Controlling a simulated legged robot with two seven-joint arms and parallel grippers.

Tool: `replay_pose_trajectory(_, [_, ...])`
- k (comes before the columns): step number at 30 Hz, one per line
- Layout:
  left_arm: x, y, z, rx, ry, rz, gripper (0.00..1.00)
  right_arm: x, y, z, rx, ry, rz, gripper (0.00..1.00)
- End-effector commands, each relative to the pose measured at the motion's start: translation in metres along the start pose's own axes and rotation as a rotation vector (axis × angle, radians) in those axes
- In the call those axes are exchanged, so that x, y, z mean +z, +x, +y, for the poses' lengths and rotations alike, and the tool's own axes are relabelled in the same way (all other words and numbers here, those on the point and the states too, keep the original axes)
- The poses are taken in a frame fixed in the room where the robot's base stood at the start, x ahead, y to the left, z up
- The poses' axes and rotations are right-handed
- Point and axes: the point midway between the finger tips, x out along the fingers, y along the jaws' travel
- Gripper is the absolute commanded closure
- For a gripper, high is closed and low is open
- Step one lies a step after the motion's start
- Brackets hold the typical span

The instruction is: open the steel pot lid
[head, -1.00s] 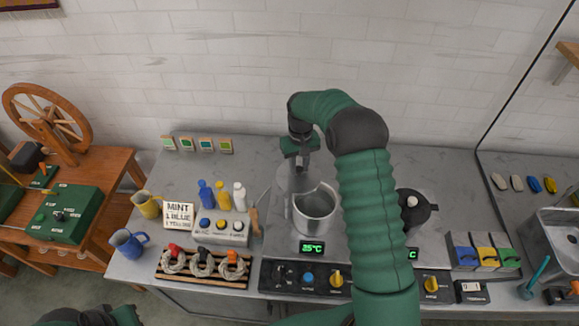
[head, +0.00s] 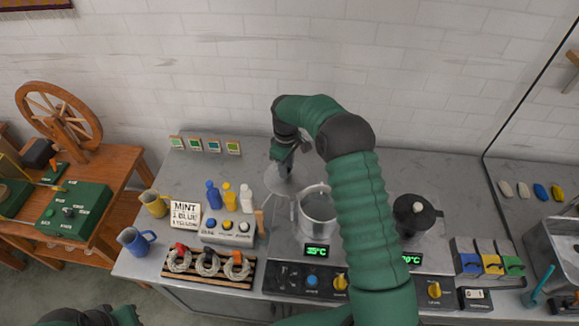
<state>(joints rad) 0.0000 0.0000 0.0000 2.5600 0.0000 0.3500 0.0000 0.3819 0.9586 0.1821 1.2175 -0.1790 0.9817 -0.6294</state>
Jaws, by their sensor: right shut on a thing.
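The steel pot (head: 317,216) stands on the left hotplate with its mouth uncovered and its inside showing. My right gripper (head: 284,170) is behind and to the left of the pot, shut on the pot's grey lid (head: 277,184). The lid is apart from the pot's mouth, over the counter to its left. Whether it touches the counter I cannot tell. The right arm's forearm passes just right of the pot. At the lower left edge only part of my left arm shows; its gripper is out of view.
A black lidded pot (head: 413,216) stands on the right hotplate. Left of the steel pot are bottles (head: 229,196), a button box (head: 228,232), a sign (head: 185,214) and a rack of wool skeins (head: 208,267). Jugs (head: 136,241) stand at the left edge. The back counter is mostly clear.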

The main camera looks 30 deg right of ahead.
Motion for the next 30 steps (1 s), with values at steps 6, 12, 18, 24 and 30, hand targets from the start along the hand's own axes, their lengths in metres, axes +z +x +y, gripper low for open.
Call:
replay_pose_trajectory(6, [-0.0002,-0.0006,0.0000,0.000,0.000,0.000,1.00,-0.0036,-0.0026,0.0007,0.008,-0.028,0.007,1.00])
replay_pose_trajectory(12, [-0.0001,-0.0006,0.0000,0.000,0.000,0.000,1.00,-0.0039,-0.0026,0.0006,0.008,-0.029,0.007,1.00])
replay_pose_trajectory(18, [-0.0001,-0.0006,0.0000,0.000,0.000,0.000,1.00,-0.0041,-0.0027,0.0007,0.008,-0.029,0.008,0.67])
replay_pose_trajectory(24, [-0.0001,-0.0005,0.0000,0.000,0.000,0.000,1.00,-0.0031,-0.0015,-0.0005,0.005,-0.028,0.005,0.52])
replay_pose_trajectory(30, [-0.0001,-0.0002,0.0000,0.000,0.000,0.000,1.00,-0.0025,-0.0015,-0.0011,0.003,-0.028,0.003,0.52])
